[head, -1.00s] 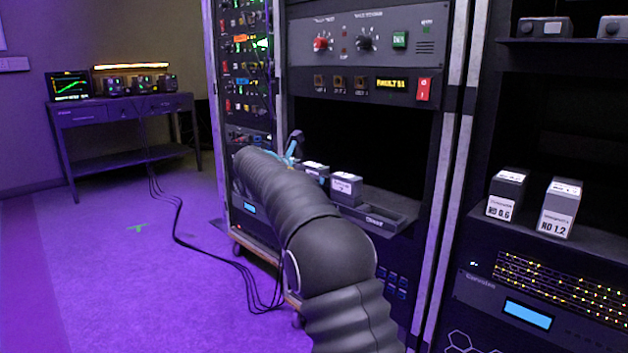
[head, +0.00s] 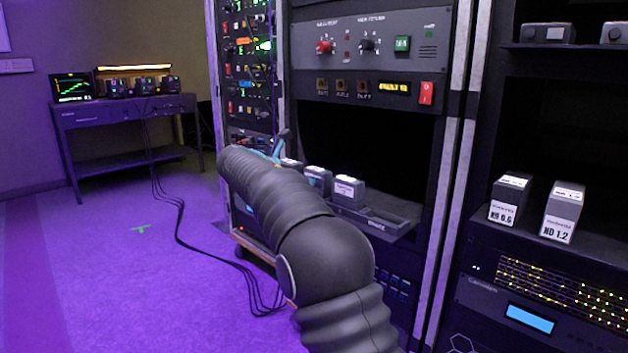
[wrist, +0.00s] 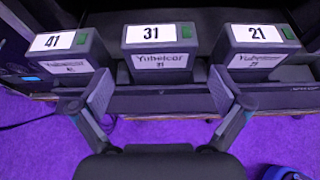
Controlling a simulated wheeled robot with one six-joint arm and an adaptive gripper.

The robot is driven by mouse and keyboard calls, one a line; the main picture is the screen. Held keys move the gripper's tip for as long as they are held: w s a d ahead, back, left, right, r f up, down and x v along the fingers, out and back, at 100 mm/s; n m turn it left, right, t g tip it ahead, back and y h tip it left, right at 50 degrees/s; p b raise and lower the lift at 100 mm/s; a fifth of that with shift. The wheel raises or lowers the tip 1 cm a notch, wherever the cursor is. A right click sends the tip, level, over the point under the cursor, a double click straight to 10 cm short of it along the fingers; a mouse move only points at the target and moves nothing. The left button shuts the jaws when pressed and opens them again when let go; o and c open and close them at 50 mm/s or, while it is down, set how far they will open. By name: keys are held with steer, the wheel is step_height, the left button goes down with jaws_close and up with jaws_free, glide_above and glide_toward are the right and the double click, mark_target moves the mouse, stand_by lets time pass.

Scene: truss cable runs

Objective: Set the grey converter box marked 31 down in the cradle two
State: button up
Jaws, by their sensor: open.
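The grey converter box marked 31 (wrist: 160,52) stands in the middle of a row in the wrist view, between box 41 (wrist: 70,55) and box 21 (wrist: 258,48). In the head view box 31 seems to be the middle one (head: 318,180). My gripper (wrist: 160,90) is open and empty, its fingers spread on the near side of box 31, lined up with the gaps beside it. I cannot tell if they touch anything. In the head view my arm hides most of the gripper. I cannot make out which place is cradle two.
The boxes stand on a rack shelf with an empty tray section (head: 388,220) at its right end. A rack upright (head: 448,190) stands further right. Boxes ND 0.6 (head: 508,200) and ND 1.2 (head: 562,212) stand on the neighbouring shelf. Cables (head: 180,220) run over the floor.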

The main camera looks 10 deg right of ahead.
steer(key=v, duration=0.7)
steer(key=s+d+f+m+g+y, duration=0.1)
steer(key=s+d+m+y, duration=0.35)
steer(key=s, duration=0.65)
steer(key=s+d+f+m+g+y, duration=0.1)
steer(key=s+d+f+m, duration=0.1)
steer(key=s+d+m, duration=0.7)
steer(key=s+a+f+m+y, duration=0.1)
steer(key=s+f+m, duration=0.3)
steer(key=s, duration=0.4)
steer(key=s+a+f+m+y, duration=0.2)
steer(key=s+f+m, duration=0.1)
steer(key=s, duration=0.6)
steer(key=s+a+f+m+y, duration=0.1)
steer(key=s+f+m, duration=0.3)
steer(key=s, duration=0.5)
step_height(320, 180, down, 2)
steer(key=shift+s+a+f+m+y+p, duration=0.1)
steer(key=shift+s+a+m+y+p, duration=0.2)
steer(key=shift+y, duration=0.35)
steer(key=shift+w, duration=0.1)
step_height(320, 180, up, 7)
steer(key=p, duration=0.6)
steer(key=shift+p, duration=0.35)
